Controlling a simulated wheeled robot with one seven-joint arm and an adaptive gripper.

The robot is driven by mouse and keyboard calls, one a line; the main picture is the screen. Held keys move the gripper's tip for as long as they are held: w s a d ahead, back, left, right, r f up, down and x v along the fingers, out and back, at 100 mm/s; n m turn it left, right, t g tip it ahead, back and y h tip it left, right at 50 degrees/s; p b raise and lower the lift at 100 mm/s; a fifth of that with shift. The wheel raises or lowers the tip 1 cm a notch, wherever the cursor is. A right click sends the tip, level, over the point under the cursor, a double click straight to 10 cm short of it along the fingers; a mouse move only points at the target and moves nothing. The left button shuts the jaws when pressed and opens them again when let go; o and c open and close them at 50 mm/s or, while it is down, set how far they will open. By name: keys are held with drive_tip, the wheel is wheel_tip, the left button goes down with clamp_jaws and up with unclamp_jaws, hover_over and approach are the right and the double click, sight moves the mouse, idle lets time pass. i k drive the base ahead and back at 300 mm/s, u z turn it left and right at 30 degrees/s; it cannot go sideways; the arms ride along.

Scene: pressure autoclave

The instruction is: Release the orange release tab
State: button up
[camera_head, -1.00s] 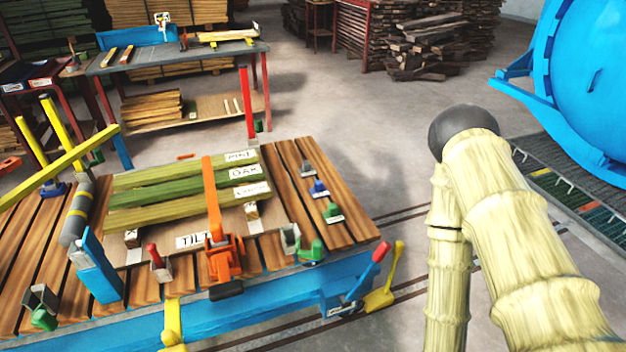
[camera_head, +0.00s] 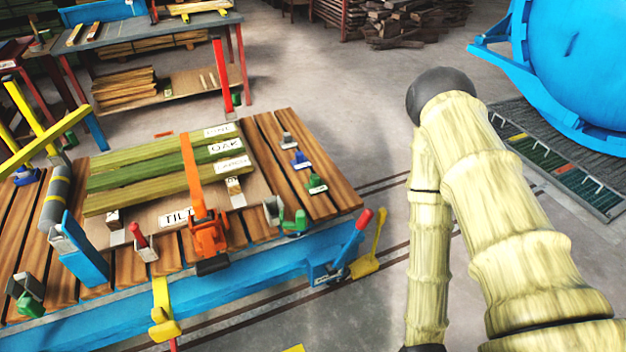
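An orange strap (camera_head: 190,160) runs across several greenish boards (camera_head: 150,185) on the slatted cart (camera_head: 325,200). It ends at an orange ratchet buckle (camera_head: 209,236) near the cart's front edge, with a dark piece (camera_head: 212,265) at its lower end. I cannot make out the release tab apart from the rest of the orange buckle. The boards carry labels that include OAK. My pale, ringed arm stands to the right of the cart, apart from the buckle. My gripper is not in view.
A red-tipped lever (camera_head: 363,220) and a yellow pedal (camera_head: 366,262) stick out at the cart's right front. A yellow bracket (camera_head: 162,310) hangs from its front. A blue autoclave (camera_head: 580,60) stands at upper right. Floor between cart and autoclave is mostly clear.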

sight(225, 219)
drive_tip(key=u, duration=1.1)
drive_tip(key=k, duration=0.35)
drive_tip(key=z, duration=0.4)
